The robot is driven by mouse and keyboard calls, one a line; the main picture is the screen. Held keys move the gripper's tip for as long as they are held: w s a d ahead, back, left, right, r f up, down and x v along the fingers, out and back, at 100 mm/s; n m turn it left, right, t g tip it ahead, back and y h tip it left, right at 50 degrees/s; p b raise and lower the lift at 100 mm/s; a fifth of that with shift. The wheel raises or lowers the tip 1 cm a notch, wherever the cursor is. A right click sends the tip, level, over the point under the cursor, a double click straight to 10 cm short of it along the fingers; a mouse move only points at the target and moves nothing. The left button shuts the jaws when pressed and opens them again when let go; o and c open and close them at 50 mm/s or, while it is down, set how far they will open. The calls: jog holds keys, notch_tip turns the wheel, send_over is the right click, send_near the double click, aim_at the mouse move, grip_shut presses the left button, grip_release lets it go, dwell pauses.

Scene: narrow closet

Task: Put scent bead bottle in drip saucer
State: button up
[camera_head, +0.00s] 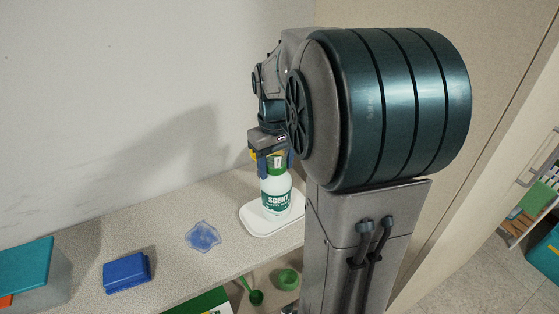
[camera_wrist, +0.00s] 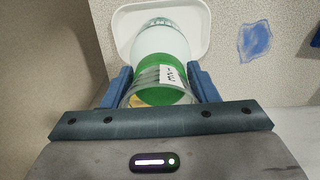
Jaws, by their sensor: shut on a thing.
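The scent bead bottle (camera_head: 276,192) is white with a green label and green cap, and it stands upright over the white drip saucer (camera_head: 258,225). In the wrist view the bottle (camera_wrist: 158,42) lies between my fingers, with the saucer (camera_wrist: 124,22) behind its base. My gripper (camera_head: 274,163) is shut on the bottle near its cap; it also shows in the wrist view (camera_wrist: 160,88). The bottle's base appears within the saucer's rim. Whether it touches the saucer floor I cannot tell. My arm hides the saucer's right side in the head view.
A blue translucent patch (camera_head: 202,236) lies on the shelf left of the saucer. A blue box (camera_head: 126,272) and a teal-lidded bin (camera_head: 27,272) are farther left. A green scoop (camera_head: 255,296) and green bowl (camera_head: 287,279) are below the shelf edge. The wall stands close behind.

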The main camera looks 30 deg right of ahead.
jog(key=o, duration=1.6)
jog(key=shift+f, duration=0.1)
jog(key=shift+c, duration=0.2)
notch_tip(320, 180, up, 12)
jog(key=s+a+f+t, duration=0.3)
jog(key=s+a+f, duration=0.8)
jog(key=s, duration=0.2)
jog(key=shift+s+a+f+m, duration=0.2)
jog(key=shift+a+m, duration=0.1)
